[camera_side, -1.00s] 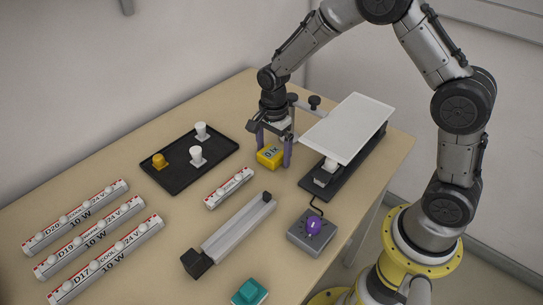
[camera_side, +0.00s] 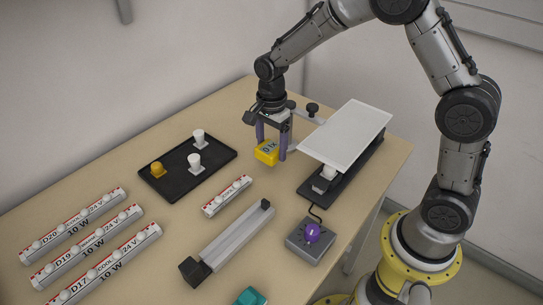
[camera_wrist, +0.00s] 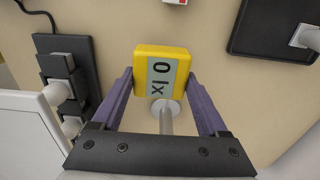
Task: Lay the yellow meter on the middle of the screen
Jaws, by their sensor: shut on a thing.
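The yellow meter (camera_side: 267,152) has a grey display reading "0 lx". My gripper (camera_side: 271,146) is shut on it, with a purple finger on each side. The meter appears held above the table, left of the screen. The wrist view also shows the meter (camera_wrist: 142,64) between the fingertips of my gripper (camera_wrist: 160,80). The screen (camera_side: 347,135) is a flat white panel above a black base, with nothing on top. Its edge shows at the left of the wrist view (camera_wrist: 25,135).
A black tray (camera_side: 180,187) with two white knobs and an orange one is left of the gripper. A short strip (camera_side: 227,196), a grey rail (camera_side: 235,233) and a box with a purple knob (camera_side: 311,240) lie nearer. Several long lamp strips (camera_side: 75,240) are at left.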

